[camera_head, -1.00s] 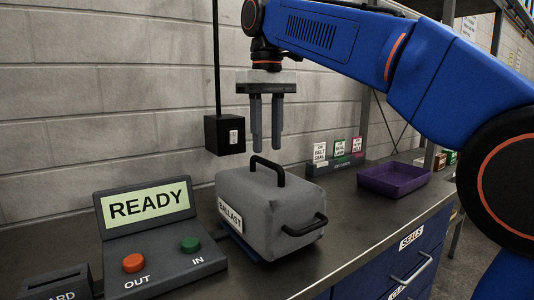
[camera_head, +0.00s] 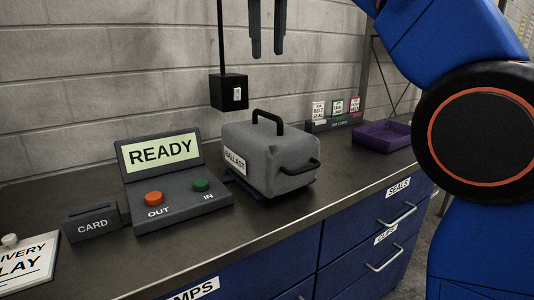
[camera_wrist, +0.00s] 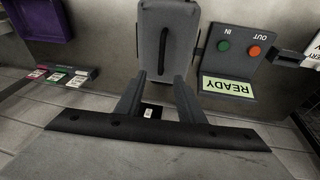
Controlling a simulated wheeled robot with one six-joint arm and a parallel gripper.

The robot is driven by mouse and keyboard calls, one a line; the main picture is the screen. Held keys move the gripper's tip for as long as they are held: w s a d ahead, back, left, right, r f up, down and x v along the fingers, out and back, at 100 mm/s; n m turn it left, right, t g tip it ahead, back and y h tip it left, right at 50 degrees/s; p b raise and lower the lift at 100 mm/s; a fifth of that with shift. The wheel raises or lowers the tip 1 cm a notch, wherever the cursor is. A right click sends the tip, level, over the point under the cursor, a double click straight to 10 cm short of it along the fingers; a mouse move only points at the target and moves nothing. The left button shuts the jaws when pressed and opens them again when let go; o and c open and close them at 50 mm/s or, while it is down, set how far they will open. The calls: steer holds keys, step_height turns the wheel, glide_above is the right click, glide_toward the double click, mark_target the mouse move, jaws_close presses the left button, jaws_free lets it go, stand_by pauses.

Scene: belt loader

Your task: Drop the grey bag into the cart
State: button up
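The grey bag (camera_head: 268,157), labelled BALLAST, stands upright on the dark counter with a black top handle and a side handle. It also shows from above in the wrist view (camera_wrist: 182,38). My gripper (camera_head: 267,55) is above the bag, well clear of it, with only its fingers showing at the top of the head view. In the wrist view the fingers (camera_wrist: 160,80) are apart with nothing between them. The cart is not in view.
A READY console (camera_head: 180,190) with an orange OUT button and a green IN button stands left of the bag. A card box (camera_head: 92,222) is further left. A purple tray (camera_head: 382,136) and a card rack (camera_head: 333,123) are on the right. A black box (camera_head: 229,93) hangs behind.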

glide_above(267, 113)
steer(key=s, duration=0.1)
step_height(267, 113, down, 10)
steer(key=shift+s+x, duration=0.2)
steer(key=shift+x, duration=2.4)
steer(key=shift+a, duration=0.1)
jaws_close()
